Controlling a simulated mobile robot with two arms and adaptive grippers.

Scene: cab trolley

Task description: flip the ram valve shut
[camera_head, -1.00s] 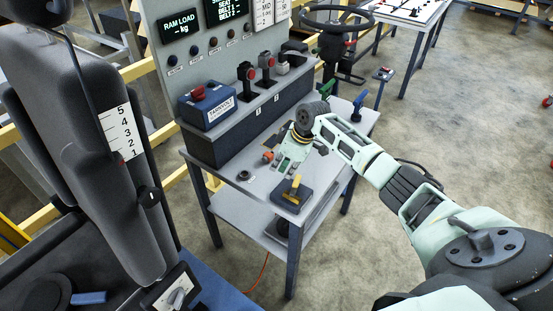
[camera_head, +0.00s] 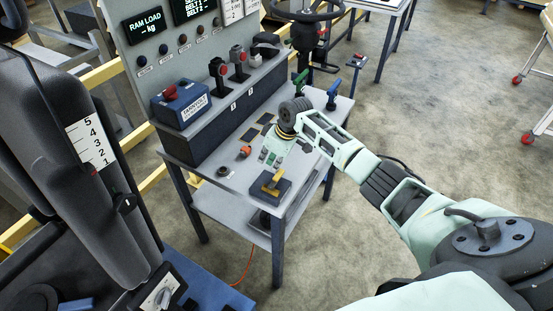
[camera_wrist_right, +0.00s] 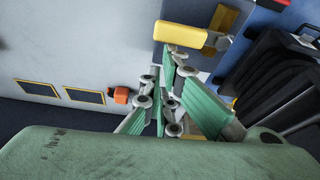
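On the front corner of the grey trolley top (camera_head: 222,172) sits a dark block with a yellow lever (camera_head: 272,182). I take it for the ram valve; no label on it is readable. In the right wrist view the yellow lever (camera_wrist_right: 181,34) is at the top, just beyond the fingers. My right gripper (camera_head: 270,158) is above the trolley top, just behind the lever and apart from it. Its green fingers (camera_wrist_right: 168,82) look close together and show nothing between them, but their links overlap, hiding whether they are shut. My left gripper is out of view.
An orange-red knob (camera_head: 245,151) and a dark ring (camera_head: 223,171) sit left of the gripper. Green (camera_head: 300,82) and blue (camera_head: 333,92) handles stand at the trolley's back edge.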

